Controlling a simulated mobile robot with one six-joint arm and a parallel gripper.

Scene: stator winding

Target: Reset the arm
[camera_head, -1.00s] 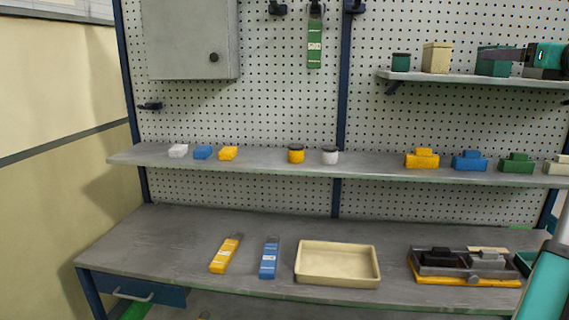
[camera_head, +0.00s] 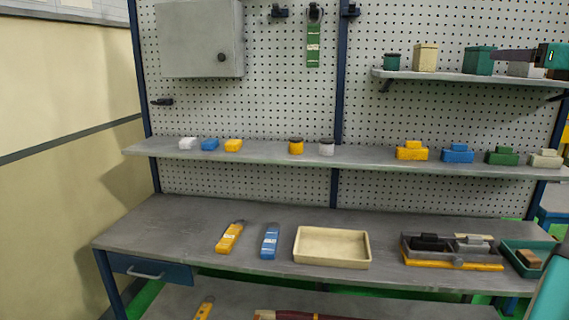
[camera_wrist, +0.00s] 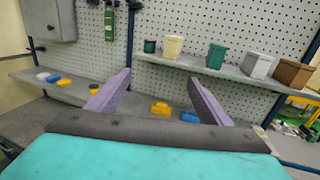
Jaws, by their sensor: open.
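My gripper shows in the wrist view (camera_wrist: 158,92) with its two purple fingers spread wide apart and nothing between them. It faces the pegboard wall and the shelves from some distance, and the yellow block on the middle shelf shows behind the gap. In the head view, part of my teal arm (camera_head: 548,295) shows at the lower right edge, and a dark tapered part with a teal end (camera_head: 530,56) shows at the upper right in front of the top shelf.
The workbench (camera_head: 170,225) holds a yellow tool (camera_head: 229,238), a blue tool (camera_head: 269,242), a cream tray (camera_head: 331,262), a fixture (camera_head: 452,265) and a green tray (camera_head: 535,272). The middle shelf (camera_head: 370,162) carries small blocks and two jars. A grey cabinet (camera_head: 200,40) hangs left.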

